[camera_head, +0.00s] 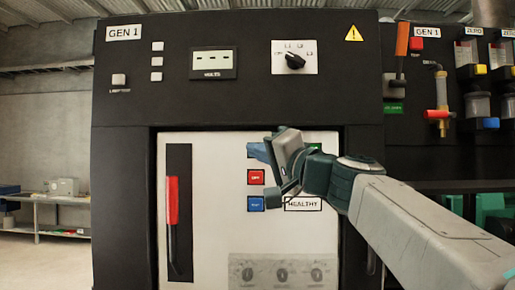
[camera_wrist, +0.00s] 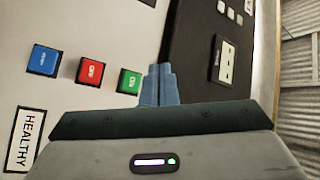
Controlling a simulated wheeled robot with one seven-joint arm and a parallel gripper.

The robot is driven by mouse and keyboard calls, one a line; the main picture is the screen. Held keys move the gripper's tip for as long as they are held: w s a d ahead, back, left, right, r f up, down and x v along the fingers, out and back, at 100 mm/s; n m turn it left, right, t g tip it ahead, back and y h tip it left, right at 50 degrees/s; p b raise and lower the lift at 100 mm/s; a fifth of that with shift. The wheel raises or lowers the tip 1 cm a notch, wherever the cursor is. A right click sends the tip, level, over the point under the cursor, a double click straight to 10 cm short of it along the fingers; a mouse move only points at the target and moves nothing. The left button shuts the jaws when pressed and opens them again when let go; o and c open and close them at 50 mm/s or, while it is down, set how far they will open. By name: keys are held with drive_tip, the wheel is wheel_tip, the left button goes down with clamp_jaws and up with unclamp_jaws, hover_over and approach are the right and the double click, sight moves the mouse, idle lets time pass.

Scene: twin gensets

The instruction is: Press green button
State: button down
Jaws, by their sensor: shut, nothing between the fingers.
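The green button (camera_wrist: 130,81) shows in the wrist view at the end of a row on the white panel, with a red button (camera_wrist: 90,72) and a blue button (camera_wrist: 43,60) beside it. My gripper (camera_wrist: 157,72) is shut and empty, its blue fingertips just to the right of the green button there. I cannot tell whether they touch the panel. In the head view my gripper (camera_head: 260,152) covers the spot above the red button (camera_head: 256,177) and blue button (camera_head: 256,203), hiding the green button. A partly hidden green patch (camera_head: 315,147) shows behind my wrist.
The white panel door (camera_head: 215,225) carries a red-handled lever (camera_head: 172,201) at left and a HEALTHY label (camera_head: 303,203). A dark cabinet (camera_head: 215,100) with a meter (camera_head: 213,63) and rotary knob (camera_head: 295,60) surrounds it. Pipes and valves stand at right.

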drive_tip(key=w+p, duration=0.1)
drive_tip(key=w, duration=0.6)
drive_tip(key=shift+p, duration=0.35)
drive_tip(key=shift+w+d, duration=0.1)
drive_tip(key=shift+d, duration=0.05)
idle(1.6)
drive_tip(key=shift+w, duration=0.25)
drive_tip(key=shift+w+b, duration=0.3)
drive_tip(key=shift+w, duration=0.2)
idle(0.6)
drive_tip(key=shift+s, duration=0.15)
drive_tip(key=shift+s+b, duration=0.65)
drive_tip(key=shift+s, duration=0.05)
